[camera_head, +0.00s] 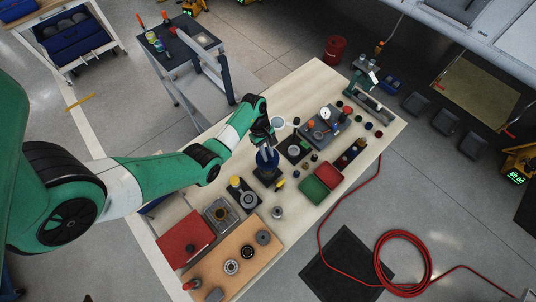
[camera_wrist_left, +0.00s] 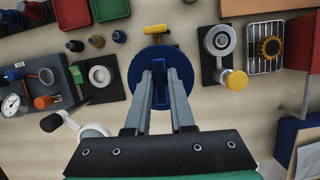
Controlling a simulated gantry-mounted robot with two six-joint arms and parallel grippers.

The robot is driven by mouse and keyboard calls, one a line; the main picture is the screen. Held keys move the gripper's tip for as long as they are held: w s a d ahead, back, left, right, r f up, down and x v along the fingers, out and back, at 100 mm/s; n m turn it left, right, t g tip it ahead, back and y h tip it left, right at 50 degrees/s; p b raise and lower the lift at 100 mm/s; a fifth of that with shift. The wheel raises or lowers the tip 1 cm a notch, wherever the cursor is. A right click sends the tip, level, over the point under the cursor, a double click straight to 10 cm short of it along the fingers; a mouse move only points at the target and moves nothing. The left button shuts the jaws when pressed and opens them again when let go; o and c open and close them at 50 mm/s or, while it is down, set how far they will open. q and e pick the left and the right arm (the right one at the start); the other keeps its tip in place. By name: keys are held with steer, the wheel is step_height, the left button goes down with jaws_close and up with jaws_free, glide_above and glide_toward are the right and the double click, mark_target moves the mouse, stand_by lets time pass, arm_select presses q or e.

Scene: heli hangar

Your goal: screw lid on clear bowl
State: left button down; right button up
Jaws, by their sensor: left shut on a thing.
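My left gripper (camera_head: 265,147) reaches down over the middle of the workbench. In the left wrist view its two fingers (camera_wrist_left: 161,80) are shut on the raised bar of a round blue lid (camera_wrist_left: 137,73). The lid also shows in the head view (camera_head: 267,161), just above a dark square base (camera_head: 266,179). The lid and fingers hide what lies directly under, so I cannot make out the clear bowl or whether the lid touches it. My right gripper is not in view.
A yellow-handled part (camera_wrist_left: 155,29) lies close to the lid. A grey round fitting with a yellow knob (camera_wrist_left: 220,41) stands on one side. A pale ring with a dark handle (camera_wrist_left: 93,131) is on the other. Red and green trays (camera_head: 314,193) and a gauge block (camera_head: 325,125) are nearby.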

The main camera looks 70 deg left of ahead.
arm_select(q)
steer(key=shift+w+d+r, duration=0.1)
steer(key=shift+d+r, duration=0.1)
steer(key=shift+d, duration=0.05)
steer(key=shift+a+f, duration=0.25)
steer(key=shift+a, duration=0.05)
steer(key=shift+a+b+x, duration=0.2)
steer(key=shift+b+x, duration=0.75)
steer(key=shift+b, duration=0.1)
steer(key=shift+a+b+x, duration=0.2)
steer(key=shift+b+x, duration=0.75)
steer(key=shift+b, duration=0.1)
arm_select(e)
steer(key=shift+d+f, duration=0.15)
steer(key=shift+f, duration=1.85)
arm_select(q)
steer(key=shift+s+f+b, duration=0.2)
steer(key=shift+f+b, duration=1.25)
steer(key=shift+f, duration=0.25)
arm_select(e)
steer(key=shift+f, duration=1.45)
arm_select(q)
steer(key=c, duration=0.7)
jaws_free()
steer(key=shift+c, duration=0.3)
